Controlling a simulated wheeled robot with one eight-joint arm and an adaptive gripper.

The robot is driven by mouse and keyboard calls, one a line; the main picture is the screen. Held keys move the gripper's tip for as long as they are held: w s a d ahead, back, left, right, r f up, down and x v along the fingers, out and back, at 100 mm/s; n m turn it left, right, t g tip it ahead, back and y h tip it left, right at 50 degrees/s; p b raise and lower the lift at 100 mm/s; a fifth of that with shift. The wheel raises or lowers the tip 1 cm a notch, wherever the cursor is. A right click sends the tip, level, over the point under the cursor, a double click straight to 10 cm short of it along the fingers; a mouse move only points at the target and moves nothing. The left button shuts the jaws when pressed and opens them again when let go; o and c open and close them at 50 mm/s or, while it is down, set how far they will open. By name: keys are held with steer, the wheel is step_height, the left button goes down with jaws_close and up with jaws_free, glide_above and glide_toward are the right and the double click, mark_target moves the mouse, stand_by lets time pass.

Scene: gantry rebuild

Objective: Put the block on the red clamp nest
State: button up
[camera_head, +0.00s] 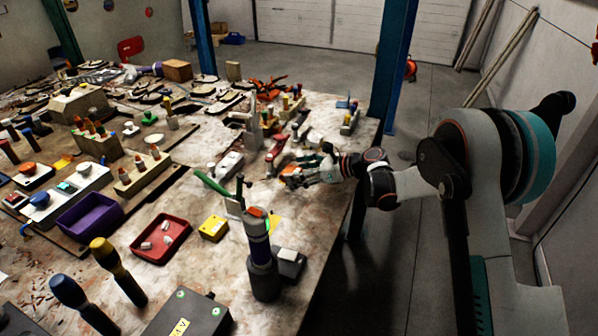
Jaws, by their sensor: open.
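My gripper (288,178) is over the right part of the cluttered bench, low near its surface. Its jaws are open, small and partly lost among nearby tools. A narrow red fixture (278,154), which looks like the red clamp nest, lies just behind and left of the gripper. I cannot tell whether they touch. Which thing is the block is not clear. Nothing is clearly seen between the jaws.
A red tray (140,250) with small white pieces, a purple bin (88,216) and a yellow box (213,228) lie front left of the gripper. A dark upright cylinder tool (262,262) stands in front. A blue post (392,60) rises behind the bench's right edge.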

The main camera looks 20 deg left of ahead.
steer(key=p+v, duration=0.3)
steer(key=v, duration=0.9)
steer(key=shift+r, duration=0.1)
